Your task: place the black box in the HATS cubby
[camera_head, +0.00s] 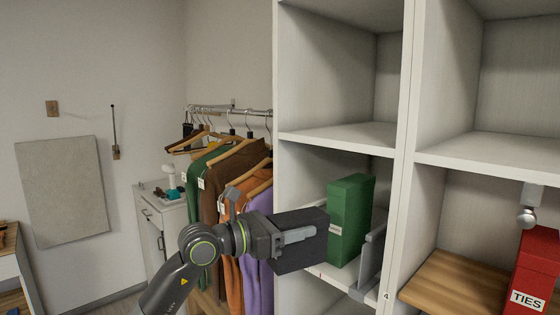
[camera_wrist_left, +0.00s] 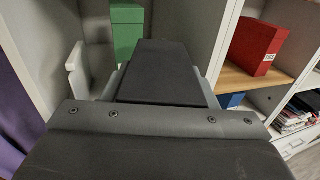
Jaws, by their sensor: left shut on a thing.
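My left gripper (camera_head: 294,237) reaches in from the left and is shut on the black box (camera_head: 302,257), held at the front opening of a middle-height cubby. The box is in front of and left of the green box (camera_head: 352,215), which stands upright in that cubby. In the left wrist view the black box (camera_wrist_left: 160,72) extends forward between the fingers, with the green box (camera_wrist_left: 127,32) beyond it. I cannot read a HATS label in either view. My right gripper is not in view.
A grey upright holder (camera_head: 371,262) stands right of the green box, near the cubby's right divider. A red box labelled TIES (camera_head: 535,270) is in the right cubby. The cubby above (camera_head: 335,133) is empty. Clothes (camera_head: 225,180) hang on a rack at left.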

